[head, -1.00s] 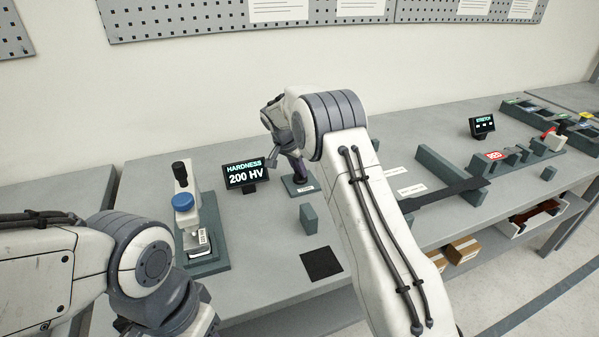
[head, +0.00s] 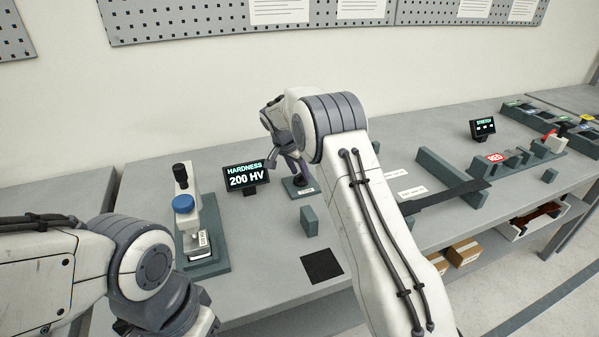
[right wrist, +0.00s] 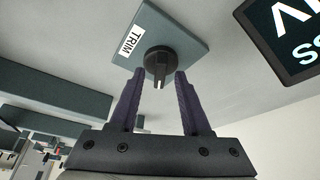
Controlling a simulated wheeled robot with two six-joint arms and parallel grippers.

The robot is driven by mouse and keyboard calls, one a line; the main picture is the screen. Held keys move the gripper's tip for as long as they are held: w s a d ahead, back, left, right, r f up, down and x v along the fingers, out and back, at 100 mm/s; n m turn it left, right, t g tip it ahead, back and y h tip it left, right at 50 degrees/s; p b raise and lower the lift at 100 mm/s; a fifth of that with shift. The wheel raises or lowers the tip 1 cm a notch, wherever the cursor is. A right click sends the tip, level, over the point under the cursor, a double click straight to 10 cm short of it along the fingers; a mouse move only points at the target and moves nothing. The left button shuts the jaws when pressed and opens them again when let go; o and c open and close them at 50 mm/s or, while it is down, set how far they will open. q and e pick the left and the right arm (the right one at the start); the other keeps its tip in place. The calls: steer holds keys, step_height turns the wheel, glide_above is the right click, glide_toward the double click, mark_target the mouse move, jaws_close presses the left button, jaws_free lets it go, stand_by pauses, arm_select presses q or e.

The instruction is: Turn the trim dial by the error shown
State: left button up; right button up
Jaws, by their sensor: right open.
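The trim dial (right wrist: 158,66) is a round black knob with a raised grip bar and a small white mark. It stands on a grey-green plate (right wrist: 185,28) labelled TRIM. In the head view the dial (head: 300,181) shows small below my right gripper (head: 289,166). In the right wrist view the two purple fingers of my right gripper (right wrist: 160,76) are apart, with the dial at and just beyond their tips and nothing held. The hardness display (head: 245,177) reads 200 HV. My left arm is at the lower left; its fingers are not visible.
A hardness tester (head: 187,225) with a blue knob stands left of the display. A small grey-green block (head: 309,221) and a black square pad (head: 321,265) lie in front of the dial. Fixtures and a stretch display (head: 482,127) are at the right.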

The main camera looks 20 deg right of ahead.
steer(key=v, duration=1)
steer(key=shift+b, duration=0.35)
steer(key=s+a+r+n+y+p, duration=0.1)
steer(key=s+a+r+n+y, duration=0.1)
steer(key=s+a+n, duration=0.55)
steer(key=s+a+r+n+y+p, duration=0.1)
steer(key=s+a+r+n, duration=0.15)
steer(key=s+a, duration=0.9)
steer(key=s+d+f+n+g+y, duration=0.1)
steer(key=s+n, duration=0.3)
steer(key=s, duration=0.8)
steer(key=s+d+f+n+g+p, duration=0.1)
steer(key=s+n, duration=0.4)
steer(key=s, duration=0.7)
steer(key=shift+s+d+f+y, duration=0.25)
steer(key=shift+s+f+y, duration=0.15)
steer(key=shift+f, duration=0.5)
